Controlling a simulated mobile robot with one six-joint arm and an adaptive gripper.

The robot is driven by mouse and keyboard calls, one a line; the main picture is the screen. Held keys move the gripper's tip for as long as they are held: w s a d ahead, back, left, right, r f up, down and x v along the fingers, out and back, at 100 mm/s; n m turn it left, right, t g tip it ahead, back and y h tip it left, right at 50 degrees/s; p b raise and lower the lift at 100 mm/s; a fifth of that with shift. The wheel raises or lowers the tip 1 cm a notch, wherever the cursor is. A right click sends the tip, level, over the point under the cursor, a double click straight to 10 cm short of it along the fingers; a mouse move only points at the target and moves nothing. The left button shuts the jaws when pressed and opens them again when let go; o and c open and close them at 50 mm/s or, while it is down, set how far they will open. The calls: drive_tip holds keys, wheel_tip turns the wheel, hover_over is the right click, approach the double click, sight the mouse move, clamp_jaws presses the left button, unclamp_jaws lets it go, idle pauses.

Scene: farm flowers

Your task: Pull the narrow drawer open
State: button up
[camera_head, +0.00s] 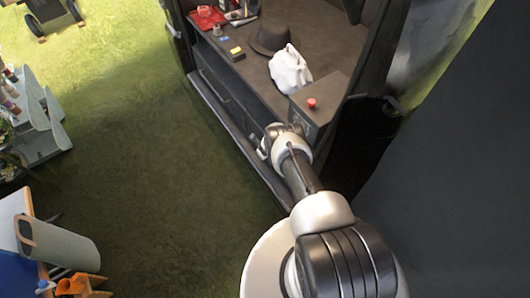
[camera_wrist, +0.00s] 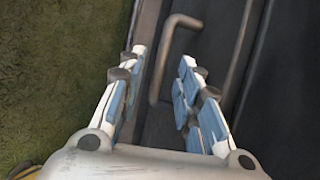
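In the wrist view, a dark bar handle (camera_wrist: 160,62) stands out from a dark drawer front (camera_wrist: 208,48). My gripper (camera_wrist: 163,56) is open, with its two blue-padded fingers spread. The handle shows between and beyond the fingertips, with a gap on each side; I cannot tell how deep it lies between them. In the head view, my gripper (camera_head: 264,148) is low at the front of the vehicle's dark drawer unit (camera_head: 238,112), near its right end. My arm partly hides the front there. The drawer looks shut.
Above the drawers, the vehicle's bed (camera_head: 328,48) holds a hat (camera_head: 271,37), a white bag (camera_head: 290,70) and a red case (camera_head: 207,18). A box with a red button (camera_head: 311,103) stands above my gripper. The grass (camera_head: 150,120) to the left is open.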

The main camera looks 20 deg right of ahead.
drive_tip(key=shift+c, duration=0.3)
clamp_jaws()
idle(0.3)
